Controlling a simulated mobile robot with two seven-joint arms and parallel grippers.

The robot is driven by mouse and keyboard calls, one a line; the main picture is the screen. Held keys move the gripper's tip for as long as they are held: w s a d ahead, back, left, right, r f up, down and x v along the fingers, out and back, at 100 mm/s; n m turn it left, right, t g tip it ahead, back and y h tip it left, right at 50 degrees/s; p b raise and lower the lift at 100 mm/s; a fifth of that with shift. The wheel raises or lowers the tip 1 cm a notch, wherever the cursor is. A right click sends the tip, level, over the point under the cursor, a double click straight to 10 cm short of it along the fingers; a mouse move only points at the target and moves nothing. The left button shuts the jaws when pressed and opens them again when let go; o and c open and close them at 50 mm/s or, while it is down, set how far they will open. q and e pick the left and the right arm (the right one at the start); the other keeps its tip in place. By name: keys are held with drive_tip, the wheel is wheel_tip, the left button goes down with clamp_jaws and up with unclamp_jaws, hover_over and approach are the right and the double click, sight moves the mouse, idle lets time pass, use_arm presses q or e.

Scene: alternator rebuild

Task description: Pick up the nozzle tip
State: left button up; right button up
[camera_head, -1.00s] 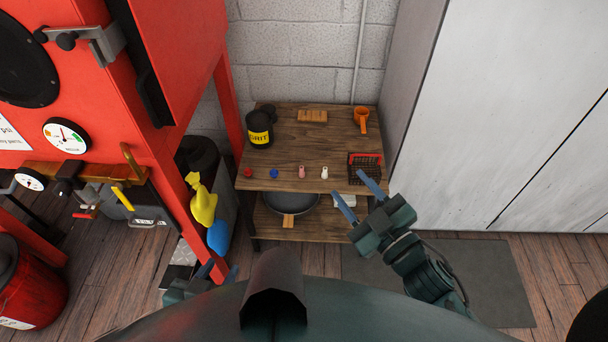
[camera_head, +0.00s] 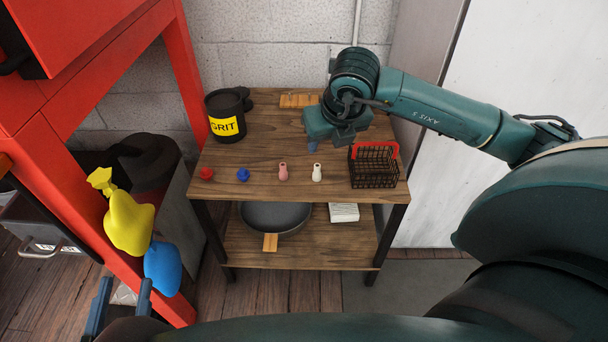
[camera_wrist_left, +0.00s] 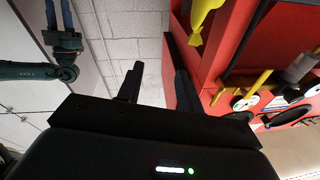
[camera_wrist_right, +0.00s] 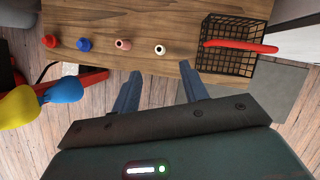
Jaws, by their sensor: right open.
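Several small nozzle-like pieces stand in a row near the front edge of the wooden table (camera_head: 260,140): a red one (camera_head: 206,173), a blue one (camera_head: 243,174), a pink one (camera_head: 283,172) and a white one (camera_head: 317,172). I cannot tell which is the nozzle tip meant. My right gripper (camera_head: 313,146) is open and empty above the table, behind the white piece in the head view. In the right wrist view the white piece (camera_wrist_right: 160,49) lies beyond the gap between the open fingers (camera_wrist_right: 160,75). My left gripper (camera_head: 122,300) is open and empty at the lower left, away from the table.
A black wire basket (camera_head: 374,168) with a red handle stands right of the white piece. A black GRIT tub (camera_head: 226,115) and a wooden block (camera_head: 298,101) are at the back. A pan (camera_head: 274,217) lies on the lower shelf. A red frame (camera_head: 180,65) rises at left.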

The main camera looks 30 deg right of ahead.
sight(317, 167)
drive_tip(key=b+x, duration=0.2)
drive_tip(key=x, duration=0.5)
drive_tip(key=shift+a+f, duration=0.1)
drive_tip(key=shift+f, duration=0.1)
drive_tip(key=b+x, duration=0.2)
drive_tip(key=x, duration=0.2)
drive_tip(key=shift+s+a+f, duration=0.1)
drive_tip(key=shift+f, duration=0.4)
use_arm(q)
drive_tip(key=shift+w+d+r+n+t+h, duration=0.15)
drive_tip(key=shift+d+r+n+t+h, duration=0.05)
drive_tip(key=shift+d+n+t+h, duration=0.2)
use_arm(e)
drive_tip(key=c, duration=0.6)
use_arm(q)
drive_tip(key=shift+f, duration=0.35)
use_arm(e)
clamp_jaws()
